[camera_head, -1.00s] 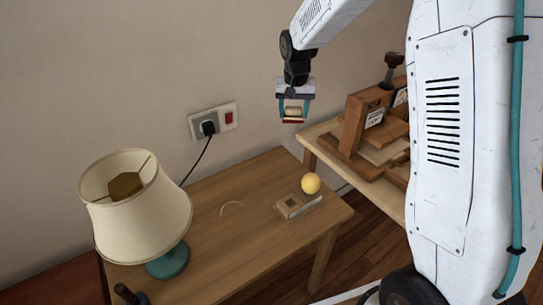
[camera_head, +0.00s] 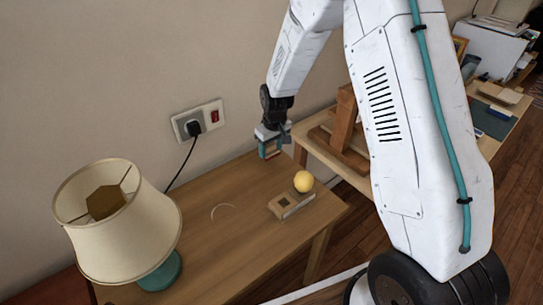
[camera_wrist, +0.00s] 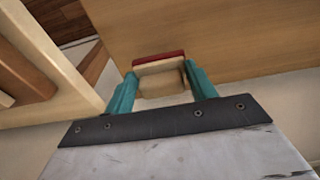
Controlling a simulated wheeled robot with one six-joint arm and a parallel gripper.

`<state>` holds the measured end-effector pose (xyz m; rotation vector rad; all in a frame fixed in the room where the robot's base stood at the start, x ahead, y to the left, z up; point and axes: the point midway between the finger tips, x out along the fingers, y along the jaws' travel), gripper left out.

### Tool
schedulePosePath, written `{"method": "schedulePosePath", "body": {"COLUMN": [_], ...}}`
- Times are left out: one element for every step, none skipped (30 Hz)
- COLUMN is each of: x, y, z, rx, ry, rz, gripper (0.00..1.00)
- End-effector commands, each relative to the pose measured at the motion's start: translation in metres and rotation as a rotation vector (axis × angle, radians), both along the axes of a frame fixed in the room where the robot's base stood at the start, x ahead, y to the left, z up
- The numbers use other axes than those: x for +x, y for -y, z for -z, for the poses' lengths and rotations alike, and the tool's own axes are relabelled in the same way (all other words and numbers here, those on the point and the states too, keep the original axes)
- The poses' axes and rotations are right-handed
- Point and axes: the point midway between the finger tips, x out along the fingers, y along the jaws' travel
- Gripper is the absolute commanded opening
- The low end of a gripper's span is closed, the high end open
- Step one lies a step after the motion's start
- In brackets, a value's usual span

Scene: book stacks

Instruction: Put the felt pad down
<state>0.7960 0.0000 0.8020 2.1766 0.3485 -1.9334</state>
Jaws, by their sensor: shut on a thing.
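My gripper (camera_head: 270,151) is above the back right part of the wooden table (camera_head: 190,247), near the wall. It is shut on a small block with a pale wooden body and a dark red face, which I take to be the felt pad (camera_wrist: 159,58). In the wrist view the teal fingers of my gripper (camera_wrist: 159,82) stand on either side of the pad, with the table top beyond it. The pad appears to be held above the table, with a gap I cannot measure.
A yellow ball (camera_head: 303,181) sits on a small wooden holder (camera_head: 283,207) near the table's right end. A thin pale arc (camera_head: 222,207) lies mid-table. A lamp (camera_head: 125,220) stands at left. A second table (camera_head: 318,150) with wooden pieces is at right. The table's middle is mostly clear.

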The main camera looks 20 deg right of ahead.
Motion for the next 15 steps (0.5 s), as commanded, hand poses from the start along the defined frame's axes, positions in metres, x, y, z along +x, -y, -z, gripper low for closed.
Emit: {"method": "schedulePosePath", "body": {"x": [0.0, 0.0, -0.001, -0.001, -0.001, 0.0, -0.001, -0.001, 0.0, 0.0, 0.0, 0.0, 0.0, 0.0, 0.0], "y": [0.0, 0.001, 0.001, 0.001, 0.002, 0.002, 0.002, 0.002, 0.002, 0.002, 0.001, 0.001, 0.001, 0.001, 0.001], "z": [0.004, 0.007, 0.012, 0.016, 0.021, 0.027, 0.031, 0.034, 0.036, 0.037, 0.037, 0.036, 0.036, 0.036, 0.036], "rx": [0.0, 0.0, 0.0, 0.0, -0.001, -0.001, 0.0, -0.001, 0.0, -0.001, 0.0, 0.0, 0.0, 0.0, 0.0], "ry": [-0.001, -0.001, -0.002, -0.003, -0.003, -0.003, -0.003, -0.003, -0.001, 0.0, 0.001, 0.001, 0.001, 0.001, 0.001], "rz": [0.001, 0.001, 0.002, 0.002, 0.002, 0.002, 0.002, 0.002, 0.002, 0.002, 0.002, 0.002, 0.002, 0.002, 0.002], "gripper": [0.31, 0.31, 0.31, 0.31, 0.31, 0.31, 0.31, 0.31, 0.31, 0.31, 0.31, 0.31, 0.31, 0.31, 0.31]}}
